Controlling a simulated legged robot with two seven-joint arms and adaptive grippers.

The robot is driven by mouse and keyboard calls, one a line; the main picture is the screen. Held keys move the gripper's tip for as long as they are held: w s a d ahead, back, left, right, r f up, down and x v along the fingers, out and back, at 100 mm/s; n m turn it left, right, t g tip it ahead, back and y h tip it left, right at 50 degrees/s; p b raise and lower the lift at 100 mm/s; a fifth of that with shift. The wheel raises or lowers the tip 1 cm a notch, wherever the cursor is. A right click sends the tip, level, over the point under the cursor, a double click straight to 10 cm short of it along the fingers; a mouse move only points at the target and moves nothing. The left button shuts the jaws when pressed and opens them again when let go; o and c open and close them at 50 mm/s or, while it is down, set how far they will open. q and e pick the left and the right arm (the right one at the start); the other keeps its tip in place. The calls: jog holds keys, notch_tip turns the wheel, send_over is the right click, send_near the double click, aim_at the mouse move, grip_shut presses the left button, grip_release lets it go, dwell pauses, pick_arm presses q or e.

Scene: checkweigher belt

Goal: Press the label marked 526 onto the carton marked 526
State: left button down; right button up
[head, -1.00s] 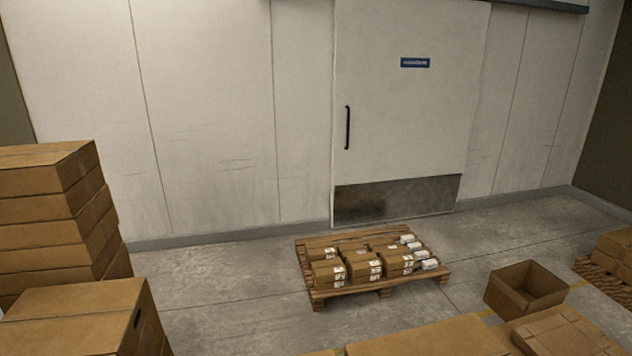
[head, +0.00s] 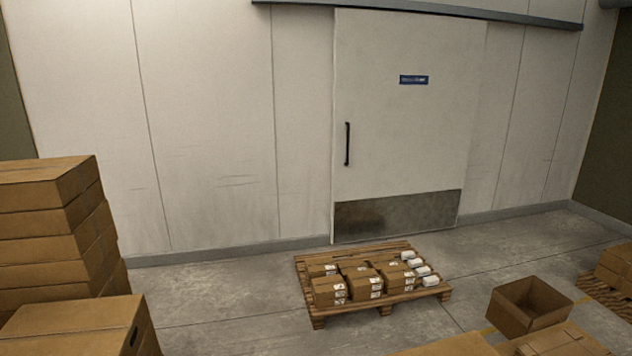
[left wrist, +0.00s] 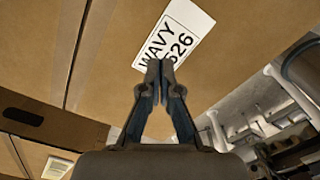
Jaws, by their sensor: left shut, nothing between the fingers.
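In the left wrist view a white label (left wrist: 190,22) reading WAVY 526 lies on the face of a brown carton (left wrist: 115,70), slanted in the picture. It appears flat; its lower end is partly hidden by my fingers. My left gripper (left wrist: 160,66) is shut and empty, its fingertips overlapping the label's lower edge in the picture. I cannot tell whether they touch it. No gripper shows in the head view, and my right gripper is in neither view. No number is readable on the cartons in the head view.
A pallet (head: 400,304) with small labelled cartons and white items stands before the door (head: 410,110). Stacked cartons (head: 45,222) stand left, and an open empty box (head: 528,306) sits right. Another carton with a hand hole (left wrist: 22,116) shows lower left in the wrist view.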

pick_arm(q)
jog(key=shift+f+b, duration=0.85)
jog(key=shift+f, duration=0.15)
dwell(0.6)
dwell(0.3)
jog(key=shift+r+p, duration=2.25)
jog(key=shift+r, duration=1.35)
